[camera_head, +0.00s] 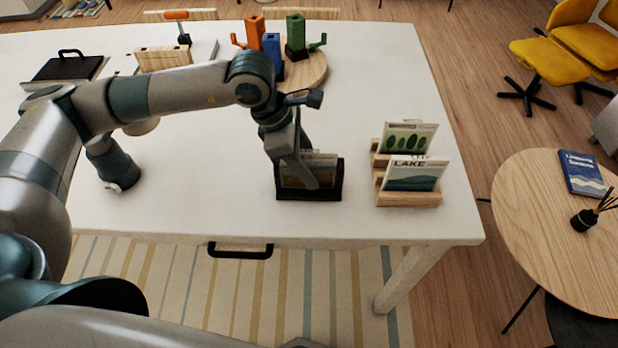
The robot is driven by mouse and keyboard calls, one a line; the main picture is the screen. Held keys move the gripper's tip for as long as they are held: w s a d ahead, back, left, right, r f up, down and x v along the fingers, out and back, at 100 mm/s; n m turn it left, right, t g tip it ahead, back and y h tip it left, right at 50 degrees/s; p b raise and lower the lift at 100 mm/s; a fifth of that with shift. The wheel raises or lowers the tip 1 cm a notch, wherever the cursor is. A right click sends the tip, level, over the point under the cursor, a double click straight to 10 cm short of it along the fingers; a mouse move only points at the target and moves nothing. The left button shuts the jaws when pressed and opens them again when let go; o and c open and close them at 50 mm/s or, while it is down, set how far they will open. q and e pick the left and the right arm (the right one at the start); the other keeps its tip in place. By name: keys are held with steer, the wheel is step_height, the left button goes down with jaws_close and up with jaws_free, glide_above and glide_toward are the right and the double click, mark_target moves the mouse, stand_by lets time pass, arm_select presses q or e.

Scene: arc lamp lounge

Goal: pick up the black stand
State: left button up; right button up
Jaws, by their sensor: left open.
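The black stand (318,195) is on the white table near its front edge. It holds a card (294,175) that is partly covered by my gripper. My left gripper (304,170) reaches down from above to the stand, with its fingers open in front of or around the card and stand. I cannot tell whether the fingers touch it. My right gripper is not in view.
A wooden stand (408,199) with two cards, one reading LAKE, is to the right. Orange, blue and green cactus-like pieces (271,48) stand on a round board (305,72) behind. A round side table (530,225) is at right. The white table (385,100) has free room behind the wooden stand.

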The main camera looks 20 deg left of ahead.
mark_target(309, 151)
arm_select(q)
steer(key=shift+c, duration=0.7)
jaws_close()
steer(key=shift+r, duration=0.1)
steer(key=shift+r+p, duration=0.35)
steer(key=shift+p, duration=0.5)
step_height(309, 151, up, 4)
steer(key=shift+w+f, duration=0.1)
steer(key=shift+f, duration=0.15)
steer(key=s+d+r+p, duration=0.3)
steer(key=s+r+p, duration=0.4)
steer(key=s+p, duration=0.4)
steer(key=shift+s, duration=0.15)
